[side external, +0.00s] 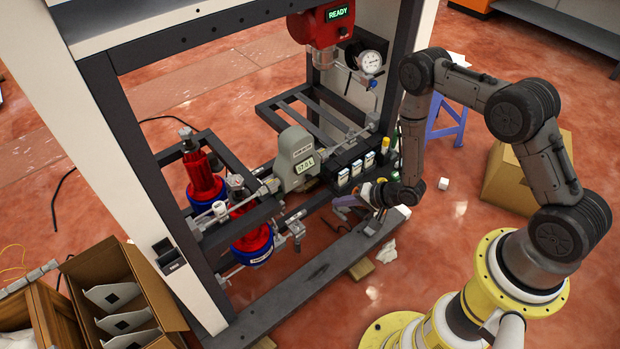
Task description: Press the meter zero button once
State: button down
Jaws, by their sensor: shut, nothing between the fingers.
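The meter (295,155) is a grey-green housing mounted on the pipe in the middle of the dispenser frame. Its small display (306,165) shows digits that I read as about 57.1, but they are too small to be sure. I cannot make out the zero button in this view. My gripper (345,202) is shut and empty, low in front of the frame. It is to the right of and below the meter, apart from it, just under a row of small dark modules (356,172) with pale faces.
Red cylinders (204,180) with blue bases stand left of the meter. A red unit (322,24) reading READY and a round gauge (370,62) are above. The frame's left post (140,190) and lower beam (310,290) bound the work. An open cardboard box (125,300) stands at the lower left.

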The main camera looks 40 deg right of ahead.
jog(key=w, duration=0.8)
jog(key=shift+w, duration=0.4)
jog(key=shift+w, duration=0.2)
dwell(1.7)
jog(key=shift+w, duration=0.25)
jog(key=shift+w, duration=0.45)
dwell(0.9)
jog(key=shift+s, duration=0.85)
jog(key=shift+s, duration=0.1)
jog(key=shift+s, duration=2.45)
